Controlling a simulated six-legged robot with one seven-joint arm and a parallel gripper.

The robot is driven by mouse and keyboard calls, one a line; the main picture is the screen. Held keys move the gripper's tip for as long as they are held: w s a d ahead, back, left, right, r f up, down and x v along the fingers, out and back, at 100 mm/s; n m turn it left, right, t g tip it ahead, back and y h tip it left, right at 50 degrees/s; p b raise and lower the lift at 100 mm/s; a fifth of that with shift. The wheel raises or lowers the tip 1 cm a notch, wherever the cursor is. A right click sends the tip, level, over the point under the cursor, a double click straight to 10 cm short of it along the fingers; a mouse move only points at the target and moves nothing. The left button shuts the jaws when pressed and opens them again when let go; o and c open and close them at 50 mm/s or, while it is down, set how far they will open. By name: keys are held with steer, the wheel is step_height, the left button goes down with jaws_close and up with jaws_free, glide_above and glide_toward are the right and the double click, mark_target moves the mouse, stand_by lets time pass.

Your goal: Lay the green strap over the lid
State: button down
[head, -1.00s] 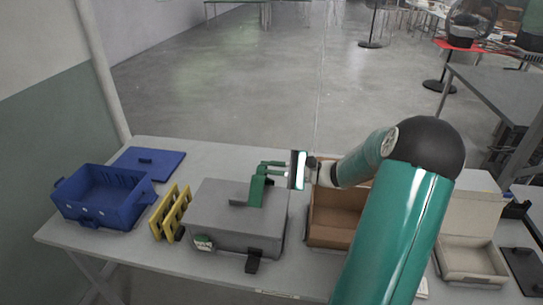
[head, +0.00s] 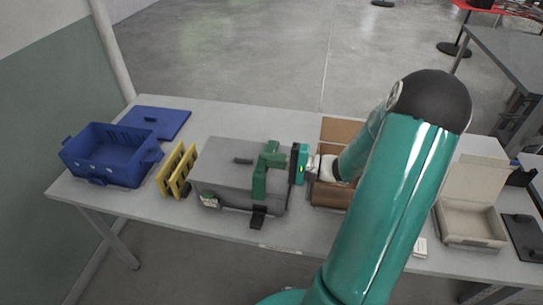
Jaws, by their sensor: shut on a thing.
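The grey case (head: 235,182) stands on the table with its grey lid (head: 222,151) on top, a dark handle in the lid's middle. The green strap (head: 259,184) runs over the right part of the lid, and its near end reaches the front edge. My gripper (head: 272,157) comes in from the right, low over the lid's right side, and is shut on the strap near its far end. The fingers and strap are similar greens, so their exact contact is hard to see. I cannot tell whether the whole strap touches the lid.
Yellow slotted racks (head: 177,170) stand close left of the case. Left of them is a blue crate (head: 108,157), with a blue lid (head: 157,122) behind. An open cardboard box (head: 333,193) is just right of the case. A pale open box (head: 470,222) stands further right.

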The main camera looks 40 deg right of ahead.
steer(key=c, duration=1.8)
jaws_free()
steer(key=shift+o, duration=0.2)
steer(key=shift+d, duration=0.1)
steer(key=v, duration=1.3)
steer(key=shift+s+d, duration=0.15)
steer(key=shift+s, duration=0.15)
